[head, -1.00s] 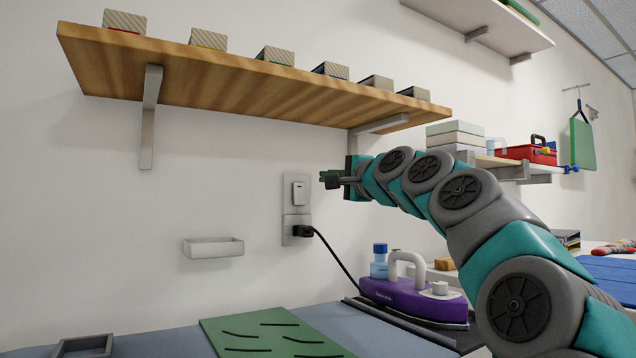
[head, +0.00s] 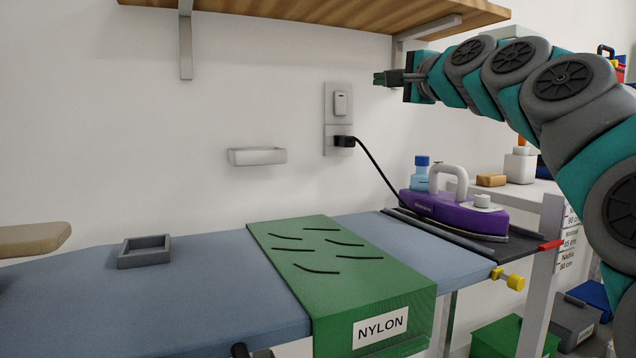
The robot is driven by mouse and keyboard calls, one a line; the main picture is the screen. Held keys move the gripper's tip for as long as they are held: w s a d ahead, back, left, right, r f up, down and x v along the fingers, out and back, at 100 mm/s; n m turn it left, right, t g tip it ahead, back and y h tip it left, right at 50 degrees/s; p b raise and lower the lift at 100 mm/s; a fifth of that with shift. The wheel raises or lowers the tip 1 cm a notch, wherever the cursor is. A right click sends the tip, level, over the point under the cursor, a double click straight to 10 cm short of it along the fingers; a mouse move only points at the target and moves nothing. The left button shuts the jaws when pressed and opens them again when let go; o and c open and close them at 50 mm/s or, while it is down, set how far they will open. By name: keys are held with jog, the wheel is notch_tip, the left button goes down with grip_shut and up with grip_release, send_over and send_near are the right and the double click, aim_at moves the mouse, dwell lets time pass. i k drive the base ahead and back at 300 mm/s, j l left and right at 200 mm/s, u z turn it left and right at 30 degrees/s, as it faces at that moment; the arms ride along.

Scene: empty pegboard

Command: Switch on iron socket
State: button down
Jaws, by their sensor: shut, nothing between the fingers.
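The iron socket (head: 338,118) is a grey wall plate with a light rocker switch (head: 342,103) in its upper half. A black plug (head: 343,141) sits in its lower half, and a black cord runs from it down to the purple iron (head: 452,207). The iron rests on a dark stand at the board's right end. My gripper (head: 380,78) is shut and empty, to the right of the switch and a little higher, pointing left. It appears apart from the switch. I cannot tell which way the switch is set.
A wooden shelf (head: 330,15) with metal brackets hangs above the socket. A small white wall tray (head: 257,156) is at lower left. Below are the blue ironing board (head: 215,280) and a green cloth (head: 345,262) labelled NYLON. A blue-capped bottle (head: 421,175) stands behind the iron.

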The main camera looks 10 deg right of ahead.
aim_at(341, 102)
jog(key=k+l, duration=0.25)
jog(key=k, duration=0.2)
jog(key=k+l, duration=0.2)
jog(key=k, duration=0.3)
